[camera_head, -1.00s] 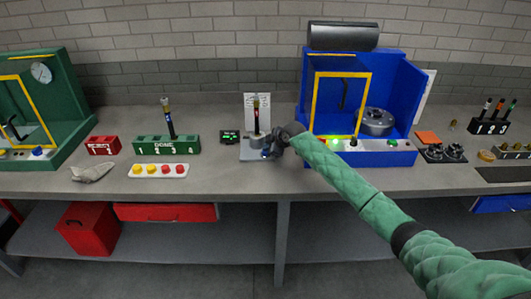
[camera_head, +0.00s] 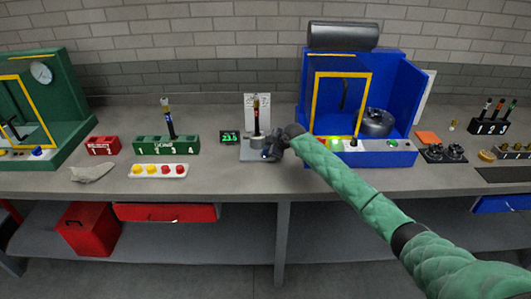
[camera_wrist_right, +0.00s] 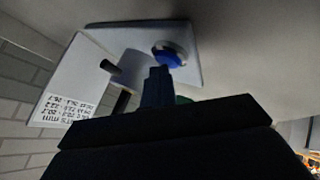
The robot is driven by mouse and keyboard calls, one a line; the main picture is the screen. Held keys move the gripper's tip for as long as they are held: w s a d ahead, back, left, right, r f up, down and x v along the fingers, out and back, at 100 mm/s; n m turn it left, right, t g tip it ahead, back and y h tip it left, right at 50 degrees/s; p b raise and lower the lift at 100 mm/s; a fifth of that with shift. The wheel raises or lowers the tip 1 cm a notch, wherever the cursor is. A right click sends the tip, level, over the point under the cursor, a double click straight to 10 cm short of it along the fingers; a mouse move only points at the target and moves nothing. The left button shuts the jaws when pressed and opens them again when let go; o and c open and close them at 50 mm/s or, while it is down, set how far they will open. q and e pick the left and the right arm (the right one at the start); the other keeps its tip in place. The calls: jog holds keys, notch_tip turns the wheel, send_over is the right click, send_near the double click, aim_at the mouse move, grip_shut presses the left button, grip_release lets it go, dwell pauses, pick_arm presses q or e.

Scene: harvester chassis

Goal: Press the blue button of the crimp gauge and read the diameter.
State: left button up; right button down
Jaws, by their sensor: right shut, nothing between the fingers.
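The crimp gauge (camera_head: 252,152) is a light grey base with a post, on which a dark fitting (camera_head: 256,108) with a coloured end stands upright. A white card (camera_head: 249,100) with printed text is behind it. The small display (camera_head: 230,137) left of the gauge shows green digits that look like 23.5. My right gripper (camera_head: 269,153) is shut and empty at the front right of the base. In the wrist view the blue button (camera_wrist_right: 168,56) sits in a pale ring, with my fingertips (camera_wrist_right: 158,78) right at its edge; whether they touch cannot be told. My left gripper is not in view.
A blue press (camera_head: 408,100) with a yellow frame stands right of the gauge, close to my right arm. A green rack (camera_head: 150,147) and a strip of yellow and red buttons (camera_head: 160,171) are to the left. Bare bench (camera_head: 230,180) lies in front.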

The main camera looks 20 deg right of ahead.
jog(key=shift+r+p, duration=0.5)
jog(key=shift+r, duration=0.3)
jog(key=shift+r+p, duration=0.65)
jog(key=shift+r, duration=0.4)
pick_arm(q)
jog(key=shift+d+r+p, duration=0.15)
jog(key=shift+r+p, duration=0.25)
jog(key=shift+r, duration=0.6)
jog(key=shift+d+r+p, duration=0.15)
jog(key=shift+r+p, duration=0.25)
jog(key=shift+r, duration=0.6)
pick_arm(e)
jog(key=shift+r, duration=1.5)
